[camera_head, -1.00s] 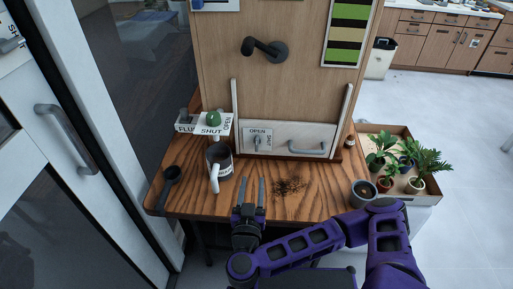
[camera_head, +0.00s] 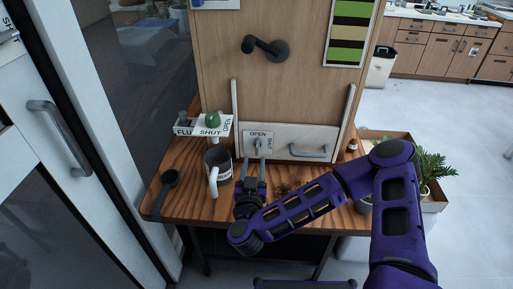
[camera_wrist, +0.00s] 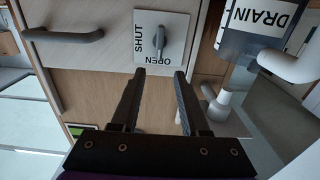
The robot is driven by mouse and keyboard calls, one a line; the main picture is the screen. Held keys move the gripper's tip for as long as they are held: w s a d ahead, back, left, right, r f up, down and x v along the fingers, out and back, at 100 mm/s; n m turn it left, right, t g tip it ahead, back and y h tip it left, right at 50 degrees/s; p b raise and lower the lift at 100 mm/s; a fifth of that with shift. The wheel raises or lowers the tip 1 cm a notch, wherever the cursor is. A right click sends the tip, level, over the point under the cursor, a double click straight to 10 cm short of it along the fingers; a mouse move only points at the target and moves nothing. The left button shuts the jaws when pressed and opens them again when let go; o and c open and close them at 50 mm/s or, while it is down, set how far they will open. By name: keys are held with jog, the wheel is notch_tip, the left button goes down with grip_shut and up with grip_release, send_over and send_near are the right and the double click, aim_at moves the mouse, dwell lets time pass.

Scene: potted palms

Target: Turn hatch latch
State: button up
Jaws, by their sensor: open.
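The hatch is a pale panel (camera_head: 290,150) low on the wooden board, with a grey bar handle (camera_head: 309,152). The grey latch (camera_head: 258,146) sits on a white plate marked OPEN along the top and SHUT down the right side. The latch (camera_wrist: 160,42) also shows in the wrist view, its lever upright in the picture, in line with the OPEN side. I cannot tell which lever end is the pointer. My gripper (camera_head: 254,170) is open and empty just in front of the plate. In the wrist view its fingers (camera_wrist: 158,76) point at the plate, apart from the lever.
A mug (camera_head: 217,168) stands close left of my gripper; its DRAIN label (camera_wrist: 262,15) shows in the wrist view. A black scoop (camera_head: 168,182) lies farther left. A labelled shelf (camera_head: 203,131) with a green knob is above the mug. Potted plants (camera_head: 432,168) stand at the right.

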aim_at(257, 145)
jog(key=w, duration=0.7)
jog(key=shift+w+d+f, duration=0.1)
jog(key=shift+w+d, duration=0.1)
grip_shut()
